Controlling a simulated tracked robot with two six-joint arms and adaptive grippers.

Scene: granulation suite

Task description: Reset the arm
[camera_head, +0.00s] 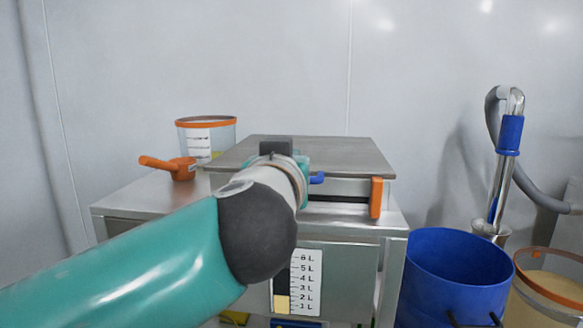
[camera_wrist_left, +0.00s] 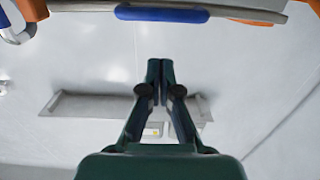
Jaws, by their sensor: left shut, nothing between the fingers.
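My left arm (camera_head: 130,270) comes in from the left in the head view and reaches to the front of the steel unit. Its wrist covers part of the unit's front, and the fingers are hidden there. In the left wrist view my left gripper (camera_wrist_left: 160,68) has its dark green fingers together with nothing between them. A blue handle (camera_wrist_left: 162,13) crosses the top of that view, apart from the fingertips. A blue end (camera_head: 317,178) shows just right of my wrist in the head view. My right gripper is not in view.
The steel unit has a flat lid (camera_head: 340,152) and an orange handle (camera_head: 376,198). A clear orange-rimmed tub (camera_head: 228,134) and orange scoop (camera_head: 182,168) sit on its left. A level scale (camera_head: 305,283) is on its front. A blue bin (camera_head: 452,270) and another tub (camera_head: 548,285) stand right.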

